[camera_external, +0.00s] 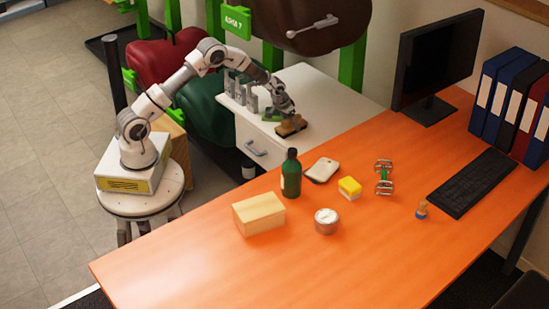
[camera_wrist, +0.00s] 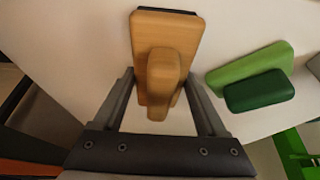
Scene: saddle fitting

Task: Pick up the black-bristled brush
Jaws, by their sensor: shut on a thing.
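The black-bristled brush (camera_external: 291,126) is on the white cabinet top (camera_external: 318,92), with my gripper (camera_external: 284,110) over it. In the wrist view the brush (camera_wrist: 168,30) shows its wooden back and raised wooden grip, with a thin dark edge of bristles at its far end. The two fingers of my gripper (camera_wrist: 160,88) lie on either side of the wooden grip, shut on it. The bristles are mostly hidden beneath the wood. I cannot tell whether the brush touches the cabinet top.
A green block-like thing (camera_wrist: 258,80) lies right of the brush in the wrist view. Grey upright pieces (camera_external: 238,92) stand left of my gripper. The orange table (camera_external: 370,250) in front holds a dark green bottle (camera_external: 291,175), a wooden block (camera_external: 259,214) and a tin (camera_external: 326,221).

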